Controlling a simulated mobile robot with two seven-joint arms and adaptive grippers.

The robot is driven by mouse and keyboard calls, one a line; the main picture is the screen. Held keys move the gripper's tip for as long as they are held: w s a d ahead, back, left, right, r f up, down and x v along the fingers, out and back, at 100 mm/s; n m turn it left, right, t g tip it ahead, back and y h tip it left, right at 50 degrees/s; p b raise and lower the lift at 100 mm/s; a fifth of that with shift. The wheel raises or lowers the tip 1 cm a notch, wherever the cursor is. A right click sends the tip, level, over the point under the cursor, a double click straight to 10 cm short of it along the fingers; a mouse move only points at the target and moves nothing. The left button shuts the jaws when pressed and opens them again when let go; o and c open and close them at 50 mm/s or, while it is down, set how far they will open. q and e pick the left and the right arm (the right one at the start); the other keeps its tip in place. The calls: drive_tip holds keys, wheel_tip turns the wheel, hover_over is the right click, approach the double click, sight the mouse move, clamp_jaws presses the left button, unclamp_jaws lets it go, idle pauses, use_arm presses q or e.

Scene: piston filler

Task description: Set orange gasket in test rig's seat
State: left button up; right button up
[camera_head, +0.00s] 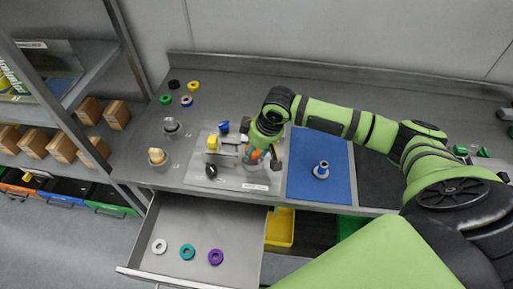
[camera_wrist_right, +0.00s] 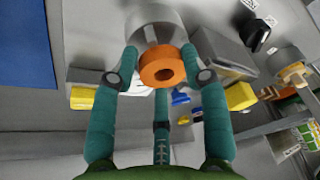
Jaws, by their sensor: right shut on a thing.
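The orange gasket (camera_wrist_right: 158,54) is a thick ring held between the teal fingers of my right gripper (camera_wrist_right: 162,66) in the right wrist view. A pale round cylinder (camera_wrist_right: 155,22) lies just behind it there; I cannot tell whether they touch. In the head view my right gripper (camera_head: 265,153) is over the right part of the test rig (camera_head: 228,160), a grey fixture on a light plate with yellow, blue and black parts. Bits of orange (camera_head: 254,154) show at the fingers. The gripper hides the seat area. My left gripper is not in view.
An open drawer (camera_head: 215,225) below holds a white ring (camera_head: 159,246), a teal ring (camera_head: 187,252) and a purple ring (camera_head: 216,257). Several coloured rings lie at the back left.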

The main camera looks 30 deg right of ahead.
sight(259, 154)
drive_tip(key=shift+s+a+f, duration=0.1)
drive_tip(key=shift+s+f, duration=0.3)
drive_tip(key=shift+f, duration=0.3)
drive_tip(key=shift+s+f, duration=0.4)
drive_tip(key=shift+f, duration=0.25)
drive_tip(key=shift+c, duration=0.4)
drive_tip(key=o, duration=0.3)
drive_tip(key=shift+w+a+f+g, duration=0.1)
drive_tip(key=shift+w+f+g, duration=0.05)
drive_tip(key=shift+f+g, duration=0.15)
drive_tip(key=shift+o, duration=0.7)
drive_tip(key=shift+w, duration=0.1)
drive_tip(key=shift+d+p, duration=0.25)
drive_tip(key=shift+p, duration=0.15)
drive_tip(key=o, duration=1.5)
drive_tip(key=shift+w, duration=0.1)
drive_tip(key=shift+w+d+f, duration=0.15)
drive_tip(key=shift+w, duration=0.2)
drive_tip(key=shift+d+r, duration=0.1)
drive_tip(key=shift+r, duration=0.1)
